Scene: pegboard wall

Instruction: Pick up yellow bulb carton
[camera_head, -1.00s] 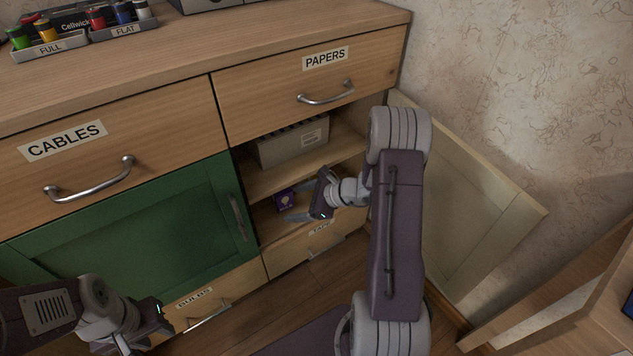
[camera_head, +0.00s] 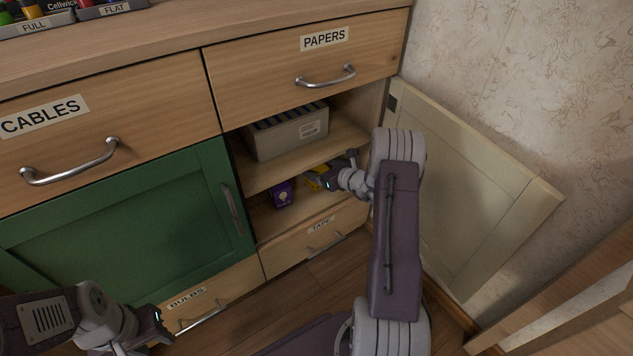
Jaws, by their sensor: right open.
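The yellow carton (camera_head: 313,183) shows in part on the lower shelf of the open cupboard, just below the upper shelf board. My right gripper (camera_head: 324,177) is inside the cupboard at the yellow carton, with its jaws open. It covers part of the carton, and I cannot tell whether they touch. A purple carton with a bulb picture (camera_head: 282,195) stands on the same shelf, to the left of the yellow one. My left gripper (camera_head: 160,333) is low at the left, in front of the BULBS drawer, away from the cartons. Its fingers are not clear.
A grey box of files (camera_head: 290,133) sits on the upper shelf. The cream cupboard door (camera_head: 470,190) stands open on the right. A green door (camera_head: 125,210) closes the left side. The PAPERS drawer (camera_head: 265,88) above and TAPE drawer (camera_head: 300,245) below are shut.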

